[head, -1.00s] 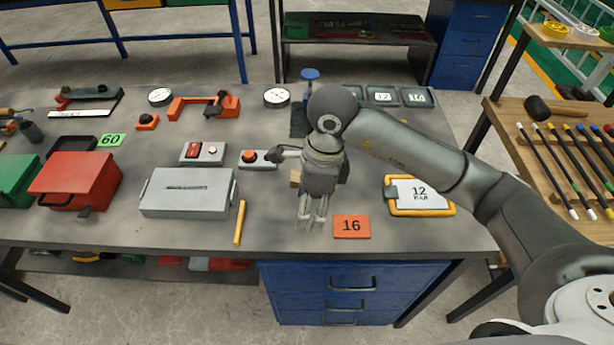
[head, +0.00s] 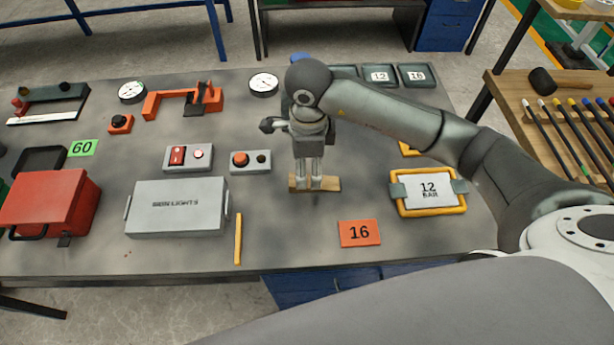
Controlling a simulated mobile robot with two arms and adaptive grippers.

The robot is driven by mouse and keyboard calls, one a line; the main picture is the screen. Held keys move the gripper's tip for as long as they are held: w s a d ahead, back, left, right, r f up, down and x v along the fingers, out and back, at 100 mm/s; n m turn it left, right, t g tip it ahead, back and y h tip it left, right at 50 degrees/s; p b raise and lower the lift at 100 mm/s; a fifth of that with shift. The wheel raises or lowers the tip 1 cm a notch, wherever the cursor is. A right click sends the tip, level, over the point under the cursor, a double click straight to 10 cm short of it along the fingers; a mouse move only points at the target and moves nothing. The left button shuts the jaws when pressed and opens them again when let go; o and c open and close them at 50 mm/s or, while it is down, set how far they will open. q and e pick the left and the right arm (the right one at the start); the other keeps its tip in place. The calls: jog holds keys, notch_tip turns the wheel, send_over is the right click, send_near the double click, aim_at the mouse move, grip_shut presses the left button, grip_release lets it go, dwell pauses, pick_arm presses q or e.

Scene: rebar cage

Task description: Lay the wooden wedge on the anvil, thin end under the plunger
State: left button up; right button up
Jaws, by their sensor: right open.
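The wooden wedge (head: 329,184) is a small tan block lying on the grey workbench, long side running left to right. My right gripper (head: 308,186) points down at it, open, with its fingertips over the wedge's left and middle part. I cannot tell whether the fingers touch it or which end is thin. My left gripper is not in view.
A switch box (head: 250,161) and a grey case (head: 177,207) stand to the left. A yellow stick (head: 238,239) lies near the front edge.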

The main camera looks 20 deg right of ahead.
aim_at(308, 181)
jog(key=shift+s+f, duration=0.15)
jog(key=shift+f, duration=0.55)
jog(key=f+p, duration=0.1)
jog(key=f, duration=0.1)
jog(key=w+f+p, duration=0.1)
jog(key=f, duration=0.1)
jog(key=shift+d+f, duration=0.1)
jog(key=shift+d, duration=0.05)
jog(key=shift+f+p, duration=0.3)
jog(key=shift+f, duration=0.25)
jog(key=shift+w, duration=0.15)
jog(key=shift+c, duration=0.8)
jog(key=c, duration=0.9)
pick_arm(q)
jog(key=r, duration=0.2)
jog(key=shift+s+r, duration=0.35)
pick_arm(e)
jog(key=shift+c, duration=0.2)
